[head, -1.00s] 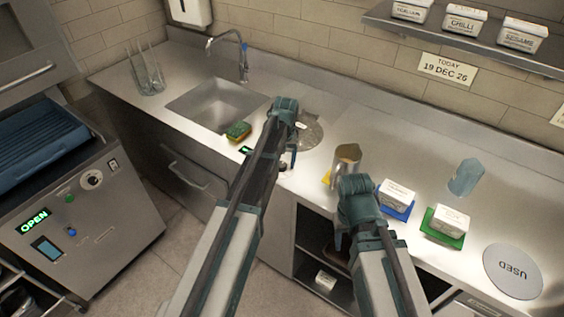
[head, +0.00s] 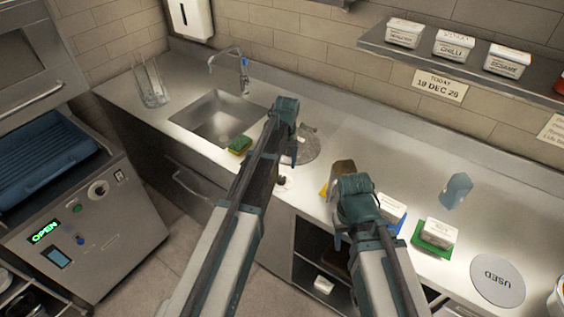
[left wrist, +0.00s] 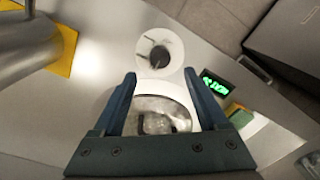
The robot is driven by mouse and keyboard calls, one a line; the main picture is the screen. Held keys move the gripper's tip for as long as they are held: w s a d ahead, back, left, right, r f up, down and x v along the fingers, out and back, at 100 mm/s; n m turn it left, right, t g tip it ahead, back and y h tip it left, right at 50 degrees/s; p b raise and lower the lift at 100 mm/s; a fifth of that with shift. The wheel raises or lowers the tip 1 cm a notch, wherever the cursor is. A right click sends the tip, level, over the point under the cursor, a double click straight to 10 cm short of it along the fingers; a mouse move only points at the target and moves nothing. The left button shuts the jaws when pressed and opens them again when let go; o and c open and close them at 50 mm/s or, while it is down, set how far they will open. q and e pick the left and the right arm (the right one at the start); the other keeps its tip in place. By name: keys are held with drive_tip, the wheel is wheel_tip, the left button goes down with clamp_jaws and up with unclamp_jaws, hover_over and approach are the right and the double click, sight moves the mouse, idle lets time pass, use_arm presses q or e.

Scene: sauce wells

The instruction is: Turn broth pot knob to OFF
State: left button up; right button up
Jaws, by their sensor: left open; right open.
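The broth pot knob is a dark bar on a round white dial (left wrist: 160,52), set in the counter just ahead of my left fingertips in the left wrist view. A sliver of the dial (head: 284,184) shows in the head view, mostly hidden by my arm. The round broth pot lid (left wrist: 180,108) lies beneath my left fingers; its edge (head: 312,149) also shows in the head view. My left gripper (left wrist: 158,78) is open and empty above the counter, with the dial just beyond its tips. My right gripper (head: 338,232) is open by the counter's front edge.
A green display (left wrist: 215,84) and a sponge (left wrist: 238,116) lie right of the dial in the wrist view. A metal jug (left wrist: 24,48) stands on a yellow mat (left wrist: 66,48). White tubs (head: 439,232), a clear cup (head: 456,190) and a USED disc (head: 498,281) stand farther right.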

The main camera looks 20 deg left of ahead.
use_arm(q)
wheel_tip(320, 180, up, 7)
drive_tip(key=p, duration=0.5)
drive_tip(key=shift+d+f, duration=0.15)
drive_tip(key=shift+f, duration=0.05)
use_arm(e)
wheel_tip(320, 180, up, 7)
drive_tip(key=shift+f, duration=0.2)
use_arm(q)
drive_tip(key=shift+f, duration=0.1)
use_arm(e)
drive_tip(key=shift+f, duration=0.1)
use_arm(q)
drive_tip(key=s+d+f+m+b, duration=0.2)
drive_tip(key=s+d, duration=0.2)
drive_tip(key=s, duration=0.4)
drive_tip(key=s+d+f+m+b, duration=0.2)
drive_tip(key=s+d+f, duration=0.1)
drive_tip(key=s, duration=0.5)
drive_tip(key=s+d+f+m+b, duration=0.2)
drive_tip(key=s+d, duration=0.3)
drive_tip(key=s, duration=0.4)
drive_tip(key=shift+f+m+y+b, duration=0.15)
drive_tip(key=shift+m+y+b, duration=0.2)
drive_tip(key=shift+b, duration=0.25)
use_arm(e)
wheel_tip(320, 180, down, 7)
drive_tip(key=shift+f, duration=0.2)
drive_tip(key=shift+c, duration=0.2)
